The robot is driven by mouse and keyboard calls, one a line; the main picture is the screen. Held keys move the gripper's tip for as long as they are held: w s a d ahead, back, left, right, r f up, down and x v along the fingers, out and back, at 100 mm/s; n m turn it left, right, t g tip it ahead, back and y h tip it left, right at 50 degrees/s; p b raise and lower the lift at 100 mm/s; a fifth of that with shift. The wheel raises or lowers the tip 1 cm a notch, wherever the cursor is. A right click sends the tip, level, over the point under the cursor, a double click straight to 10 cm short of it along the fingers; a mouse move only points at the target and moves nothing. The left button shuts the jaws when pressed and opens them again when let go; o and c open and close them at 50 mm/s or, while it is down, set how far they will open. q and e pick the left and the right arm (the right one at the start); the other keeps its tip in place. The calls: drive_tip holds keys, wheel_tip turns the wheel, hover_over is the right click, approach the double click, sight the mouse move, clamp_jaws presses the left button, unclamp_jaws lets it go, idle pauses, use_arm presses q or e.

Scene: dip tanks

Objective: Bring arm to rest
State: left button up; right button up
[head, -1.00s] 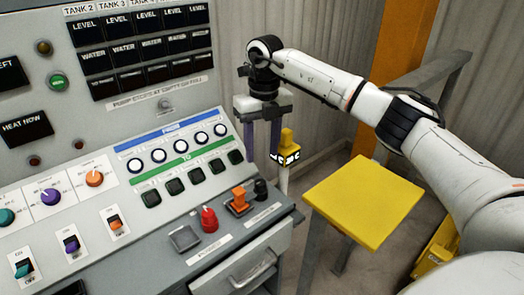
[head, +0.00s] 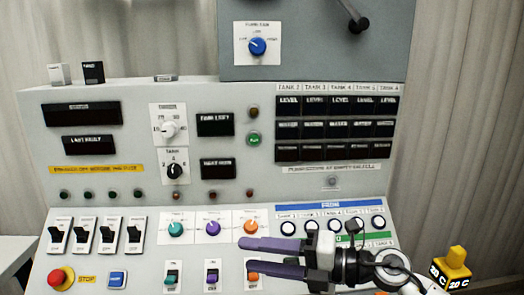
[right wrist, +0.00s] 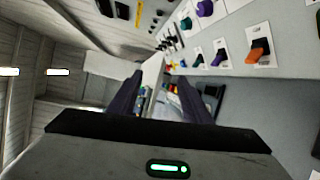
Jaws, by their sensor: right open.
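My right gripper (head: 262,257) is in front of the lower right part of the control panel (head: 100,205) in the head view. Its two purple fingers point left, apart, with nothing between them. It hides part of the lower switch row and the blue and green button strips. The fingers also show in the right wrist view (right wrist: 155,95), spread with a gap between them. My left gripper is not in view.
A red stop button (head: 58,278) and a blue button (head: 117,279) are at the lower left. Teal, purple and orange knobs (head: 250,226) sit left of the round white buttons (head: 288,228). A yellow object marked 20 C (head: 453,268) stands at the lower right.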

drive_tip(key=w+d+r+m+t+h, duration=0.1)
drive_tip(key=d+r+m+t+h, duration=0.3)
drive_tip(key=m+t, duration=0.9)
drive_tip(key=s+d+f+m+g+h, duration=0.1)
drive_tip(key=s+d+f+m+h, duration=0.1)
drive_tip(key=d+f+m+h, duration=0.95)
drive_tip(key=s+d+f+m+g+h, duration=0.1)
drive_tip(key=s+d+f+m+g, duration=0.6)
drive_tip(key=s+f, duration=0.4)
drive_tip(key=s+f+m+g, duration=0.1)
drive_tip(key=s+f+g, duration=0.2)
drive_tip(key=s, duration=0.6)
drive_tip(key=s+f+g, duration=0.2)
drive_tip(key=s+g, duration=0.1)
drive_tip(key=s, duration=0.5)
drive_tip(key=w+a+f+t+y, duration=0.1)
drive_tip(key=a+f, duration=0.1)
drive_tip(key=f, duration=0.4)
drive_tip(key=w+a+f+t+y, duration=0.1)
drive_tip(key=w+a+f+t, duration=0.1)
drive_tip(key=f, duration=0.4)
drive_tip(key=shift+w+a+t+y, duration=0.25)
drive_tip(key=shift+a+t+y, duration=0.05)
drive_tip(key=shift+y, duration=0.05)
drive_tip(key=shift+a+f+t, duration=0.25)
drive_tip(key=shift+f+t, duration=0.15)
drive_tip(key=shift+f, duration=0.05)
drive_tip(key=shift+c, duration=0.4)
